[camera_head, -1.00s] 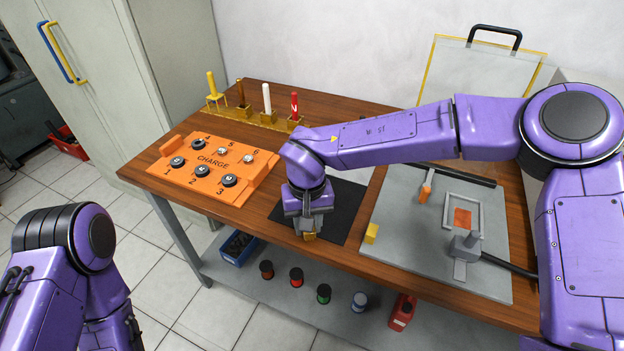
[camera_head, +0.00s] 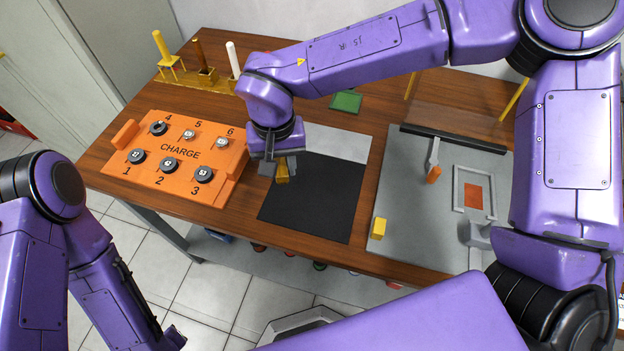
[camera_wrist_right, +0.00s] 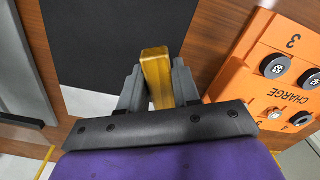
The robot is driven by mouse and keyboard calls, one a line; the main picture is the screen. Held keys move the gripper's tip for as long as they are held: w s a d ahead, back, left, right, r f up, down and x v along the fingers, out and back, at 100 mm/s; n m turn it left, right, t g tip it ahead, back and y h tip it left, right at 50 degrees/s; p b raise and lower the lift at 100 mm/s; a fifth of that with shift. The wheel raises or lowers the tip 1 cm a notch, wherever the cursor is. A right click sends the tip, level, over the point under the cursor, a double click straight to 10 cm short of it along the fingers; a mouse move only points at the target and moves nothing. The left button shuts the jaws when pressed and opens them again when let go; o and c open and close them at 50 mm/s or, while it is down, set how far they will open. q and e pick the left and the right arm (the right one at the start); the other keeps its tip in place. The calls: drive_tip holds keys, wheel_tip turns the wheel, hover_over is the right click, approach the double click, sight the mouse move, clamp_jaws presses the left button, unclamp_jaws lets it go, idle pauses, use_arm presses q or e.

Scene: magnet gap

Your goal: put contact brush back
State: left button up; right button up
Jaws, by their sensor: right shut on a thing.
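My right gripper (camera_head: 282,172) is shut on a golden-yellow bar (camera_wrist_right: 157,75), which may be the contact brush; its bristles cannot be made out. In the head view the bar (camera_head: 282,173) shows below the jaws, near the left edge of the black mat (camera_head: 318,205). At the back left stands a brass-coloured rack (camera_head: 205,78) with a yellow handle (camera_head: 161,45), a brown handle (camera_head: 198,52) and a white handle (camera_head: 231,58). My right arm hides the rack's right end. My left arm is at the lower left; its gripper is not visible.
The orange CHARGE block (camera_head: 178,158) with several round pieces stands just left of my right gripper. A grey plate (camera_head: 410,225) with a yellow block (camera_head: 378,228) and fixtures lies at the right. A green pad (camera_head: 346,101) lies behind the mat. The mat is clear.

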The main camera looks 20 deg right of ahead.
drive_tip(key=s+d+r+m+p, duration=0.1)
drive_tip(key=s+r+m+p, duration=0.2)
drive_tip(key=s, duration=0.5)
drive_tip(key=s+r+m, duration=0.2)
drive_tip(key=s+r, duration=0.4)
drive_tip(key=s, duration=0.3)
hover_over(314, 193)
drive_tip(key=f, duration=0.9)
drive_tip(key=shift+s+a+p, duration=0.15)
drive_tip(key=shift+s+p, duration=0.2)
drive_tip(key=shift+w+f, duration=0.2)
drive_tip(key=shift+f, duration=0.15)
drive_tip(key=f, duration=0.3)
drive_tip(key=shift+w+f, duration=0.3)
drive_tip(key=shift+s, duration=0.1)
